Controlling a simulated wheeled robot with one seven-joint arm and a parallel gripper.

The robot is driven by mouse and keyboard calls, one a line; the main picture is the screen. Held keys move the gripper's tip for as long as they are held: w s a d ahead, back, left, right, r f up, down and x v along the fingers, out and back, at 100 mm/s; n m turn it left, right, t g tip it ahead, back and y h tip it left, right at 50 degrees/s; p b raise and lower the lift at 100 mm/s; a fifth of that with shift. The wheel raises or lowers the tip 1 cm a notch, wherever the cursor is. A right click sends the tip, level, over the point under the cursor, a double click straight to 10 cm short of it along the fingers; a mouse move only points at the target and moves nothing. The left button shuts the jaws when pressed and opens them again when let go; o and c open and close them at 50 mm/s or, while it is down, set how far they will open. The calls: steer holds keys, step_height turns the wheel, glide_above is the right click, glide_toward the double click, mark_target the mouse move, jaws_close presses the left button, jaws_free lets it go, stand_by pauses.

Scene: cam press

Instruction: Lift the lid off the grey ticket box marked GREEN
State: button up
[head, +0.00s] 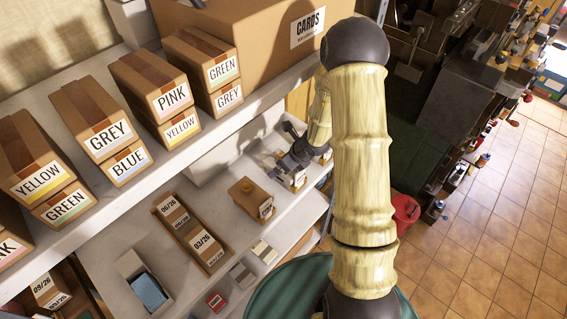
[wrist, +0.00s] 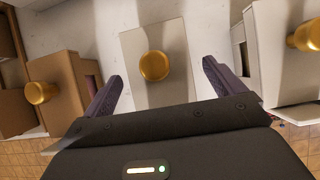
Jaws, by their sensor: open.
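My gripper (wrist: 163,72) is open and empty in the wrist view, its two dark fingers pointing at a grey box lid (wrist: 150,42) with a round brass knob (wrist: 155,66). The knob lies between the lines of the fingertips; I cannot tell the remaining gap. The lid appears seated on its box. No marking on this box shows in the wrist view, so I cannot read GREEN there. In the head view my gripper (head: 299,158) is over the lower shelf, partly hiding the small boxes there, whose labels are too small to read.
A brown box (wrist: 62,85) with a brass knob stands left of the grey one; a pale knobbed box (wrist: 280,55) stands right. The upper shelf (head: 120,192) holds cartons, including a GREEN one (head: 222,70). A long brown tray (head: 160,212) lies on the lower shelf.

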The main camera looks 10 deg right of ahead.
stand_by(0.4)
steer(key=c, duration=1.1)
steer(key=shift+o, duration=0.2)
steer(key=shift+r, duration=0.1)
step_height(320, 180, up, 10)
steer(key=p, duration=0.3)
